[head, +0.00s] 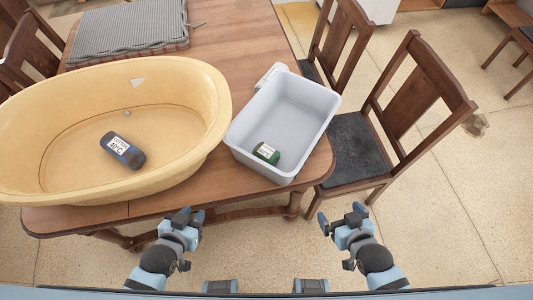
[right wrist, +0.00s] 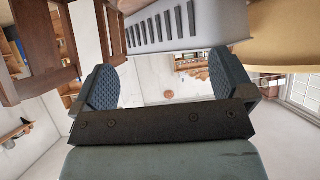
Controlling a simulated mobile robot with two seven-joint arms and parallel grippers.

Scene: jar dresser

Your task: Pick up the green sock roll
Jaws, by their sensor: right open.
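The green sock roll (head: 266,153) lies in the near end of a grey plastic bin (head: 294,108) on the table, with a white label on it. A dark blue roll with a white label (head: 122,150) lies in the large yellow tub (head: 205,112) to the left. My left gripper (head: 191,213) is in front of the table's near edge, away from both containers; its jaw state is not clear. My right gripper (head: 340,216) is right of the bin and nearer to me, apart from it. In the right wrist view its two fingers (right wrist: 160,85) are spread with nothing between them.
The wooden table (head: 232,45) carries both containers and a grey striped cushion (head: 130,30) at the back. Wooden chairs (head: 400,110) stand close along the table's right side. The tiled floor is open at the lower right.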

